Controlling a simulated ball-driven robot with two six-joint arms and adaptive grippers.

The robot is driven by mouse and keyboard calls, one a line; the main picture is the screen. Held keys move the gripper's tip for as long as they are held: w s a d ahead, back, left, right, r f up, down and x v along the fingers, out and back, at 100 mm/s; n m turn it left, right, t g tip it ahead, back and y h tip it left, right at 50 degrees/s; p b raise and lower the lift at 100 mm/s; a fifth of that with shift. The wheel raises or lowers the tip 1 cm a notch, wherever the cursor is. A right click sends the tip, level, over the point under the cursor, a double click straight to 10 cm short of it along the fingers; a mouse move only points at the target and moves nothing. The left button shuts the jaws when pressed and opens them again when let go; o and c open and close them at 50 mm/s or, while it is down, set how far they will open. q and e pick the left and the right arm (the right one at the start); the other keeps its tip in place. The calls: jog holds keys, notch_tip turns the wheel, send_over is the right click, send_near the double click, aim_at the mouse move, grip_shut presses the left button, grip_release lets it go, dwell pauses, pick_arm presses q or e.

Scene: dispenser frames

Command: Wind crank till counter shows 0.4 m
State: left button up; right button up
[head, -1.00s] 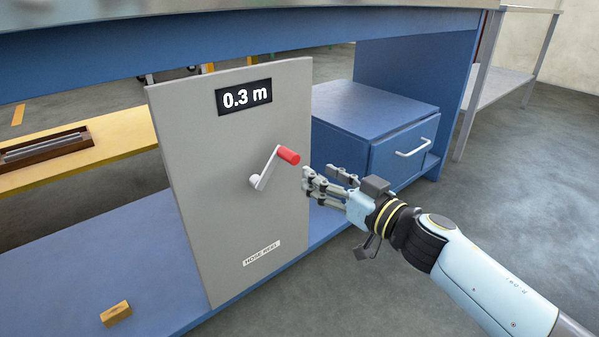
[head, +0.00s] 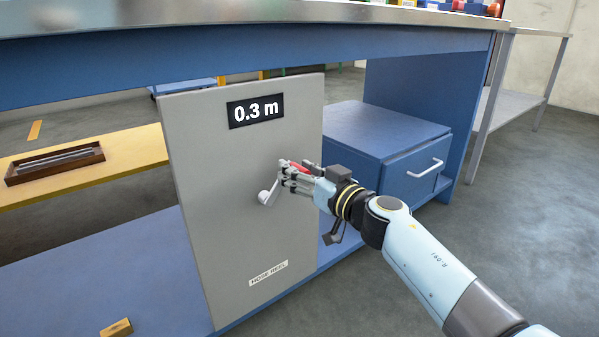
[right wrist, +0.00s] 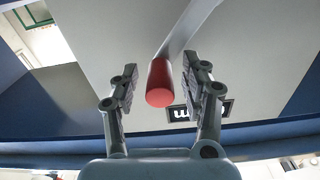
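The grey hose reel panel (head: 215,200) stands under the bench, and its counter (head: 256,110) reads 0.3 m. The crank (head: 268,193) points up and to the right, with its red handle (head: 300,167) partly hidden behind my right gripper (head: 292,176). In the right wrist view the red handle (right wrist: 160,84) lies between the two open fingers of my right gripper (right wrist: 162,88), with a gap on the left side and a smaller one on the right. My left gripper is in neither view.
A blue drawer cabinet (head: 385,145) stands right of the panel, close behind my right arm. The blue bench (head: 250,50) spans above. A wooden tray (head: 55,163) lies on a yellow shelf at left, and a small wooden block (head: 116,328) lies at bottom left.

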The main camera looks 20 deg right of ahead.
grip_shut()
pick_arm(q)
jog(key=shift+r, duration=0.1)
pick_arm(e)
jog(key=shift+d, duration=0.1)
jog(key=shift+w+d+f+m+p, duration=0.15)
jog(key=shift+d+f+m+p, duration=0.2)
jog(key=shift+m+p, duration=0.4)
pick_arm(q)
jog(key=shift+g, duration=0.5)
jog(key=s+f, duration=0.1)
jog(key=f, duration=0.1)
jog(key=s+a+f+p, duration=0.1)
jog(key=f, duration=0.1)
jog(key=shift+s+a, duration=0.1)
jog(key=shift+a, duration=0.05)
pick_arm(e)
notch_tip(320, 180, down, 13)
jog(key=a+m, duration=0.1)
jog(key=m, duration=1.8)
jog(key=shift+s, duration=0.3)
